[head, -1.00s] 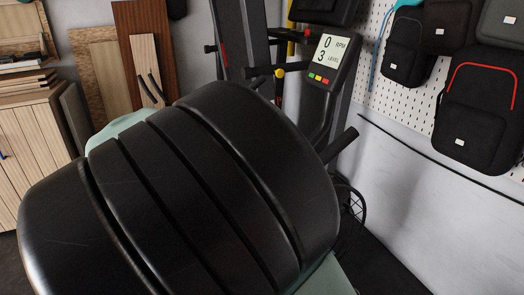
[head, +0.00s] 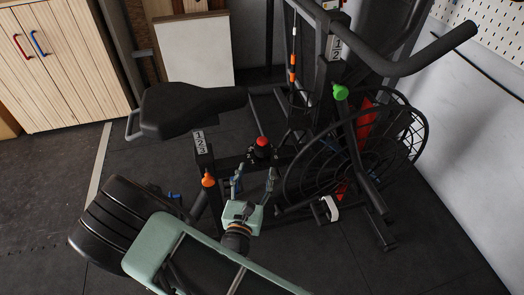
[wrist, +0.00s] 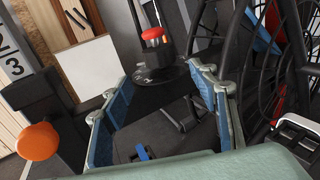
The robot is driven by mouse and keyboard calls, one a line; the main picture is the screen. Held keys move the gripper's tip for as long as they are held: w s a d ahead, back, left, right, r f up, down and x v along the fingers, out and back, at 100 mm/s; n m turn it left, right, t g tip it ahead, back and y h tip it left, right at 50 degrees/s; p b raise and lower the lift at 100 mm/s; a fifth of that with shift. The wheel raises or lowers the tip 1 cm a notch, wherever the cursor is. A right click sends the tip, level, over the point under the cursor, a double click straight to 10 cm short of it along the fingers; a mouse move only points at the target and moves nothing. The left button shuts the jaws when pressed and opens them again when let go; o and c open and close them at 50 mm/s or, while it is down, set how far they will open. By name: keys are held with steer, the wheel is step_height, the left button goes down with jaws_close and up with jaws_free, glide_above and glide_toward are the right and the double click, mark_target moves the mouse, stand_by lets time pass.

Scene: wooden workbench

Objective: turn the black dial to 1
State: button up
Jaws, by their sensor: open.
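The black dial (head: 262,152) sits low on the bike frame, below a red knob top (head: 262,142). My gripper (head: 254,179) is open and empty, just on the near side of the dial. In the wrist view its blue-padded fingers (wrist: 160,88) are spread wide, with the dial beyond their tips and between them. Which number the dial is set to cannot be told.
An orange knob (head: 208,180) stands left of my gripper, beside a 1-2-3 label (head: 200,143). The seat (head: 190,108) is behind left. The caged flywheel (head: 405,140), a green knob (head: 341,92) and a white-edged pedal (head: 329,208) are to the right. Dark floor lies around.

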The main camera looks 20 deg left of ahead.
mark_target(261, 156)
steer(key=w, duration=0.3)
steer(key=w+b, duration=0.1)
steer(key=w, duration=0.2)
steer(key=w+b, duration=0.1)
steer(key=w, duration=0.2)
steer(key=shift+w+a+r, duration=0.1)
steer(key=shift+a, duration=0.3)
steer(key=shift+c, duration=0.3)
steer(key=c, duration=1.1)
steer(key=shift+r+p, duration=0.1)
steer(key=shift+p, duration=0.3)
